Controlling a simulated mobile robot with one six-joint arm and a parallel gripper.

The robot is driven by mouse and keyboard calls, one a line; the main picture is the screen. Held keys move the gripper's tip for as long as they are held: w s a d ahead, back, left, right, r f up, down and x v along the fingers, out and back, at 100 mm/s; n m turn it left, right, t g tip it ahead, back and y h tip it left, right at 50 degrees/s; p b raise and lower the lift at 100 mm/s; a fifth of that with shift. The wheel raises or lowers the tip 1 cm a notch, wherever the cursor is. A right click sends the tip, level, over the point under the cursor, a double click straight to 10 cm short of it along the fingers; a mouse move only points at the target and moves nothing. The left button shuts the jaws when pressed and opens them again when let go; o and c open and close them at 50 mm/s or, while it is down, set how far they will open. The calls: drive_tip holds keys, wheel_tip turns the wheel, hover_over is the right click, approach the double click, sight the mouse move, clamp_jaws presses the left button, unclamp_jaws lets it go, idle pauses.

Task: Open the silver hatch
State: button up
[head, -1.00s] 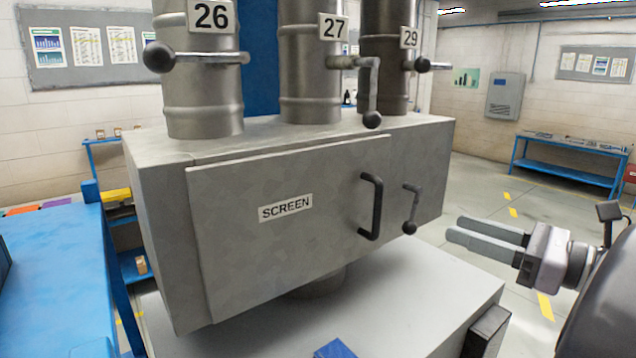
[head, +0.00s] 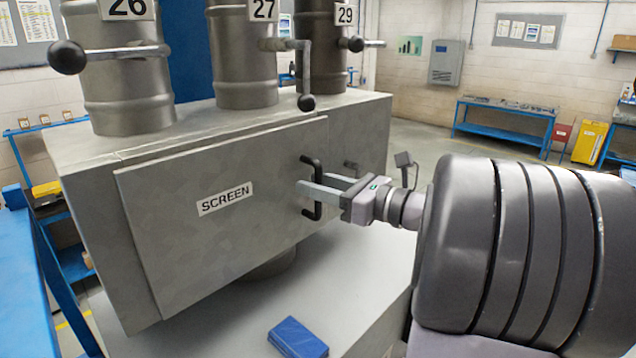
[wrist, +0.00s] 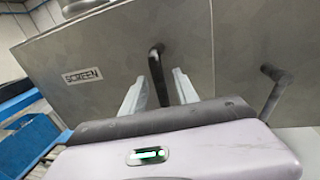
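The silver hatch (head: 230,245) is a flat grey panel labelled SCREEN on the front of a metal box, and it looks closed. Its black bar handle (head: 318,212) is near its right edge. My gripper (head: 314,182) is at the handle, with its two pale fingers apart. In the wrist view the handle (wrist: 156,65) shows between the open fingers, and the hatch (wrist: 105,50) fills the area behind. I cannot tell whether either finger touches the handle. My gripper partly hides the handle in the head view.
A small crank lever (wrist: 270,88) sits right of the hatch, close to my gripper. Numbered metal cylinders (head: 240,60) with levers stand on the box. A blue block (head: 297,337) lies on the grey surface below. A blue table (head: 30,280) is at the left.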

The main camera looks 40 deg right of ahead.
clamp_jaws()
drive_tip(key=shift+d, duration=0.1)
idle(1.2)
